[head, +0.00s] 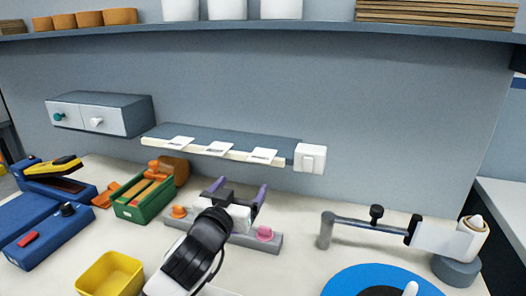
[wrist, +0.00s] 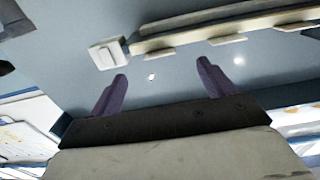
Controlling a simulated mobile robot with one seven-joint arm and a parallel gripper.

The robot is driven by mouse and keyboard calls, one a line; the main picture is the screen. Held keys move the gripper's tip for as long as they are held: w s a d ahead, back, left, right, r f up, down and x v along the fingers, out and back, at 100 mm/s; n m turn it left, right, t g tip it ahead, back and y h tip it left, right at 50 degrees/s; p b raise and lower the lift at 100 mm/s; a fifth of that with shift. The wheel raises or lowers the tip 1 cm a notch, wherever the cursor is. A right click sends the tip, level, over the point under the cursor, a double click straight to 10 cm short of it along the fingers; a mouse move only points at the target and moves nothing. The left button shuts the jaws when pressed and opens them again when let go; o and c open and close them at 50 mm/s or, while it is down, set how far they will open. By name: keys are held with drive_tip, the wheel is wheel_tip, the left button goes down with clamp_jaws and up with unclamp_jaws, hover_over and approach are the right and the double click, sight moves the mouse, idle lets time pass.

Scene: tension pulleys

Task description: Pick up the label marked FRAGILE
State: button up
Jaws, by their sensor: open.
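Three white labels stick out from the front edge of a narrow wall shelf (head: 160,147): a left label (head: 180,142), a middle label (head: 218,148) and a right label (head: 262,156). No lettering is legible, so I cannot tell which is marked FRAGILE. My gripper (head: 238,190), with purple fingers, is open and empty. In the head view it appears below the middle and right labels. The wrist view also shows the open fingers (wrist: 158,84), apart from the shelf and its labels.
A white switch-like box (head: 310,157) is at the shelf's right end. A grey drawer unit (head: 125,113) is on the wall at left. Below are a green box (head: 130,211), a yellow bin (head: 112,274), a pink knob (head: 265,233) and a blue disc (head: 345,282). A high shelf (head: 300,29) runs above.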

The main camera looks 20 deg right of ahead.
sight(260, 155)
drive_tip(key=r+p+x, duration=0.1)
drive_tip(key=p+x, duration=0.2)
drive_tip(key=x, duration=0.7)
drive_tip(key=shift+d+p, duration=0.3)
drive_tip(key=shift+p, duration=0.05)
drive_tip(key=shift+s+r, duration=0.15)
drive_tip(key=c, duration=1.1)
